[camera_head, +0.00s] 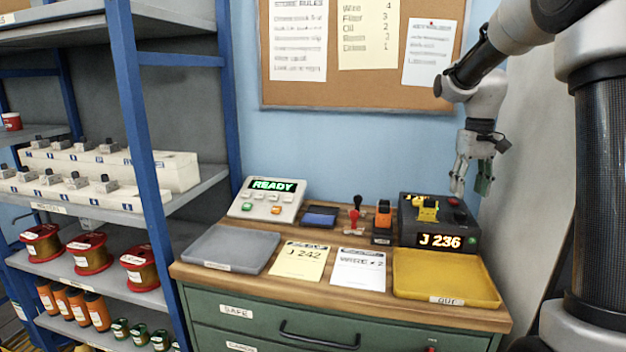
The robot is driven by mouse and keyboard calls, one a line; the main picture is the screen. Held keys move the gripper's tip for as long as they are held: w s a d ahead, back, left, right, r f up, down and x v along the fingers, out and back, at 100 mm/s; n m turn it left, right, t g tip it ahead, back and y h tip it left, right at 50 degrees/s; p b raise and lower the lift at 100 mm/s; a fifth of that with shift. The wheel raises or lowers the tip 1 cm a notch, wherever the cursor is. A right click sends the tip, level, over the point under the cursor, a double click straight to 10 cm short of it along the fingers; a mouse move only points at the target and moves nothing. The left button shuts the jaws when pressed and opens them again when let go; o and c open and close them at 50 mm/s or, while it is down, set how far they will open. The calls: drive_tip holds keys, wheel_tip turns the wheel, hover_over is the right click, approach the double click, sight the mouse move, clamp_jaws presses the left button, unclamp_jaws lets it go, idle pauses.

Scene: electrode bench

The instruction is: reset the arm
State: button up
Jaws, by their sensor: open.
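My arm comes in from the upper right of the head view and bends down at its wrist. My gripper (470,185) hangs fingers down, open, above the right back part of the bench (222,281). In the picture it shows just above and right of a dark box (470,222) with a yellow part (427,209) on top and a display reading "J 236". A small green piece shows by the fingers; I cannot tell whether it is part of the gripper. Nothing is clearly held.
A grey tray (232,248), two cards (301,261) (358,268) and a yellow OUT tray (446,277) lie along the bench front. Behind stand a READY console (266,199), a blue pad (320,216), stamps (354,214) and an orange-black device (383,222). A blue shelf rack (140,110) stands left.

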drive_tip(key=s+a+r+t, duration=0.1)
drive_tip(key=s+a+t, duration=0.1)
drive_tip(key=s, duration=1.2)
drive_tip(key=s+a+r+t, duration=0.1)
drive_tip(key=s+a, duration=0.3)
drive_tip(key=s, duration=1)
drive_tip(key=shift+r+t, duration=0.2)
drive_tip(key=shift+t, duration=0.6)
